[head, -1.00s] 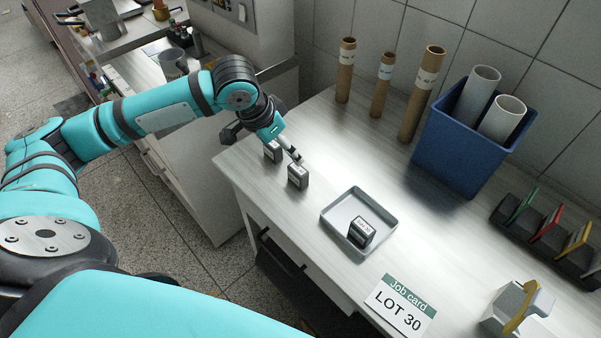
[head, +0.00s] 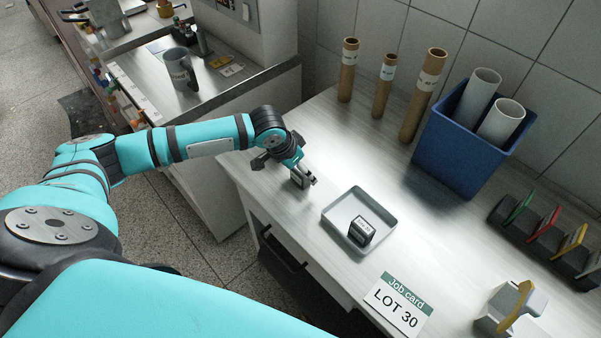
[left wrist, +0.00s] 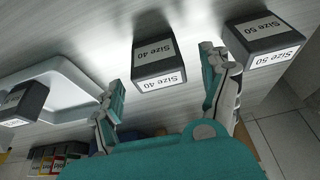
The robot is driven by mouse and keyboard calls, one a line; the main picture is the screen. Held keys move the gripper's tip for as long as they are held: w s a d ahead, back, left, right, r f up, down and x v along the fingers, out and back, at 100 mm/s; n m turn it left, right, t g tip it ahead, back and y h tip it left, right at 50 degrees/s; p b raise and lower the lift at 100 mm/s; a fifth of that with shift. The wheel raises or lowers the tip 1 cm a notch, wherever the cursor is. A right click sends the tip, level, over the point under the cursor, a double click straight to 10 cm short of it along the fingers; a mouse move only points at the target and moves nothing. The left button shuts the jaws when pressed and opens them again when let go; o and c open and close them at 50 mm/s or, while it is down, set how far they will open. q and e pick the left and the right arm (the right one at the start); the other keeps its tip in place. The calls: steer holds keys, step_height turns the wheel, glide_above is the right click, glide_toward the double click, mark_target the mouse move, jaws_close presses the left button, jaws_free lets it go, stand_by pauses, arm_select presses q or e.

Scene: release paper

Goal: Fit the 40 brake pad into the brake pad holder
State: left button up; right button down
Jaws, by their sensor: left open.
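The Size 40 brake pad (left wrist: 158,62), a dark block with white labels, stands on the worktop between the spread fingers of my left gripper (left wrist: 163,72). In the head view the left gripper (head: 303,172) is low over this pad (head: 299,182) and hides part of it. A Size 50 block (left wrist: 264,40) stands outside the right-hand finger in the left wrist view; in the head view it is hidden. The grey fixture with a curved yellow part (head: 515,308) at lower right may be the brake pad holder; I cannot tell for certain. My right gripper is out of view.
A grey tray (head: 331,220) holds another labelled dark block (head: 360,231). A job card (head: 396,304) reading LOT 30 lies in front. Cardboard tubes (head: 382,86), a blue bin (head: 455,150) and a dark rack (head: 545,237) stand behind. Worktop between tray and bin is clear.

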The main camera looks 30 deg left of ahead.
arm_select(q)
steer(key=shift+c, duration=0.3)
steer(key=c, duration=1.3)
steer(key=shift+r, duration=0.1)
